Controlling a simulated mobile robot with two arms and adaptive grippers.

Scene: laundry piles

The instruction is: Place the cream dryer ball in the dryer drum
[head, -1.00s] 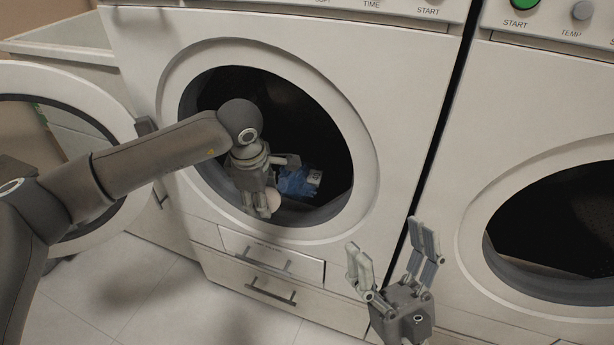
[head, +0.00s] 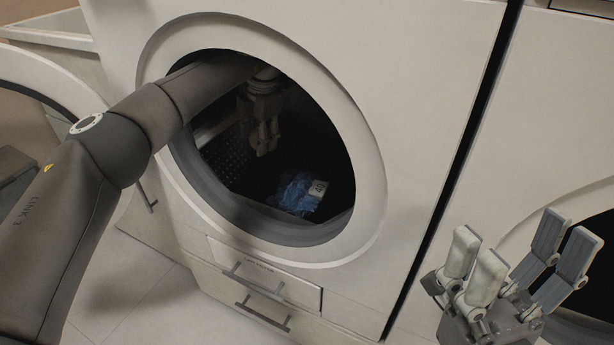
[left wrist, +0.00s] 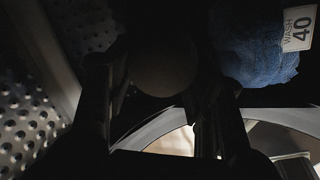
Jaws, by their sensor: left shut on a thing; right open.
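The dryer drum (head: 226,156) is the dark, perforated inside of the machine with its round opening. My left arm reaches through the opening, and my left gripper (head: 263,142) is inside the drum, above its floor. The dryer ball (left wrist: 163,68) shows in the left wrist view as a dark round shape between the fingers, which are shut on it. In shadow its cream colour hardly shows, and in the head view it is mostly hidden by the fingers. My right gripper (head: 522,252) is open and empty, outside, in front of the machines at the right.
A blue cloth (head: 297,192) with a white label lies on the drum floor; in the left wrist view its tag (left wrist: 299,29) reads "WASH 40". The open round door (head: 78,82) stands at the left. A second machine's opening (head: 590,265) is at the right.

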